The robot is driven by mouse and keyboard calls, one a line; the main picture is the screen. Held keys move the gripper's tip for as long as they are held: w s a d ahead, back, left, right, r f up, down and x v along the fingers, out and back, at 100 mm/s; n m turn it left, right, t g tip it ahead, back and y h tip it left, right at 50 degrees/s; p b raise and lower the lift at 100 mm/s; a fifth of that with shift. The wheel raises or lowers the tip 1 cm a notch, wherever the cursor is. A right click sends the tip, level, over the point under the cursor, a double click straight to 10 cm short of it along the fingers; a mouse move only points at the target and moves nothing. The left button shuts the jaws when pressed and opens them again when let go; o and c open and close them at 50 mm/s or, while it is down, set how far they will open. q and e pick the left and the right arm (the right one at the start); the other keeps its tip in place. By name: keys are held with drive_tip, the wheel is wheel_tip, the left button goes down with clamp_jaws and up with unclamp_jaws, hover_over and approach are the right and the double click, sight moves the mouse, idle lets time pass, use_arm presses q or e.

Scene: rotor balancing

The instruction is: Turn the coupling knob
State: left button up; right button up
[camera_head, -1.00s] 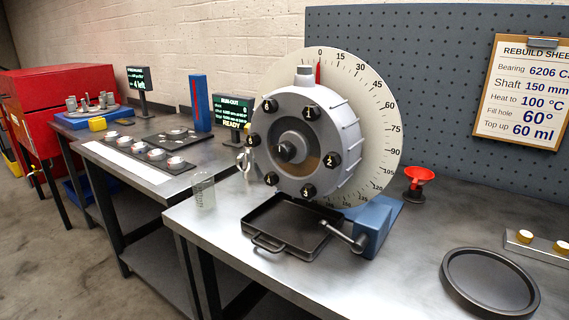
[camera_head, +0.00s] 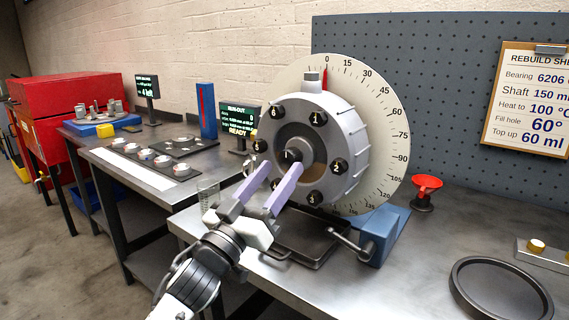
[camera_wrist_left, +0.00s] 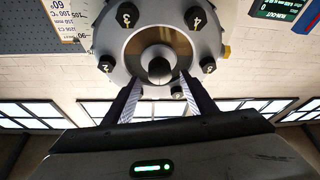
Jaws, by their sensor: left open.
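The knob also shows in the left wrist view (camera_wrist_left: 159,70), near the top middle. My left gripper (camera_head: 281,166) is open in front of the housing, its two pale purple fingers pointing at the hub. In the left wrist view the fingers (camera_wrist_left: 160,80) lie on either side of the knob in the picture; I cannot tell whether they touch it. My right gripper is not in view.
A dial plate (camera_head: 385,120) stands behind the housing. A black drip tray (camera_head: 318,250) and a blue stand (camera_head: 388,232) with a lever are below. A clear beaker (camera_head: 208,192) is left of the housing.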

sight(286, 162)
use_arm(q)
drive_tip(key=shift+x, duration=1.7)
drive_tip(key=c, duration=1)
drive_tip(key=shift+c, duration=0.2)
